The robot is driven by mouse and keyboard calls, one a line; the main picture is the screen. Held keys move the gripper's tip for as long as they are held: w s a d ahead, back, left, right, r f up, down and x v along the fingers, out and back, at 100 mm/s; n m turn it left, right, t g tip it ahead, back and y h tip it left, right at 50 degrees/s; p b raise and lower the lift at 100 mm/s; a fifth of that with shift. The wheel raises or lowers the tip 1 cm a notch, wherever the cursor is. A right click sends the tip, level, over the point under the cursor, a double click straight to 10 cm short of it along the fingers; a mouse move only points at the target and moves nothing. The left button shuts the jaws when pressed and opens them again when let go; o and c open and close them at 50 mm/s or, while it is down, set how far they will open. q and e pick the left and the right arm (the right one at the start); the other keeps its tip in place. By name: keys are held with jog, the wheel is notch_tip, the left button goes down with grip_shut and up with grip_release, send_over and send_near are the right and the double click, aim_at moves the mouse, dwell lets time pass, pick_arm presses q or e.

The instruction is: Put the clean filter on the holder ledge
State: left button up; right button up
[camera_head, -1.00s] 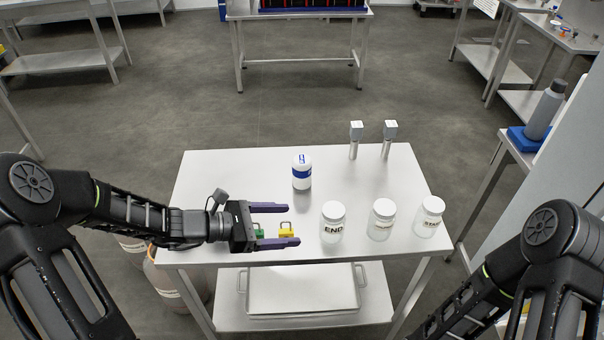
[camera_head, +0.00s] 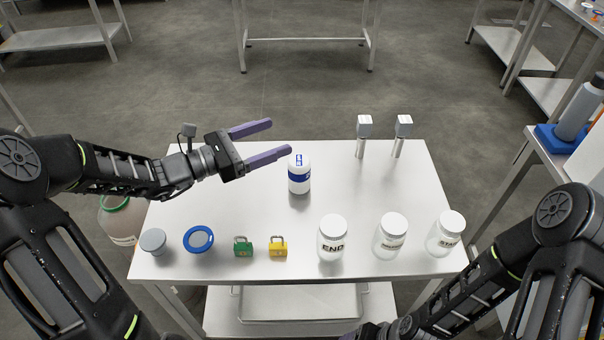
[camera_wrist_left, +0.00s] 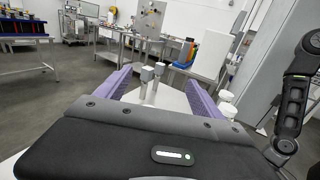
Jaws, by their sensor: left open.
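My left gripper (camera_head: 280,137) is open and empty above the rear left part of the white table (camera_head: 230,208), near the white bottle with a blue band (camera_head: 299,183). Its two purple fingers also show in the left wrist view (camera_wrist_left: 160,92), with nothing between them but the scene beyond. A blue ring with a pale centre (camera_head: 198,239) and a small grey round-topped piece (camera_head: 154,242) lie at the table's front left. I cannot tell for certain which thing is the clean filter. No holder ledge can be made out. My right gripper is not visible.
A green padlock (camera_head: 243,246) and a yellow padlock (camera_head: 278,247) stand at the front. Several white-lidded jars, one marked END (camera_head: 332,240), stand to their right. Two metal posts (camera_head: 362,135) (camera_head: 400,137) rise at the back right. The table's middle is mostly clear.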

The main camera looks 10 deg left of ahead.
aim_at(289, 171)
pick_arm(q)
notch_tip(289, 171, down, 5)
jog(key=b, duration=0.4)
jog(key=shift+w+f, duration=0.15)
notch_tip(289, 171, down, 8)
jog(key=shift+r, duration=0.2)
jog(key=shift+w+d+f, duration=0.15)
jog(key=shift+d, duration=0.05)
jog(key=shift+w+d, duration=0.25)
jog(key=shift+d, duration=0.05)
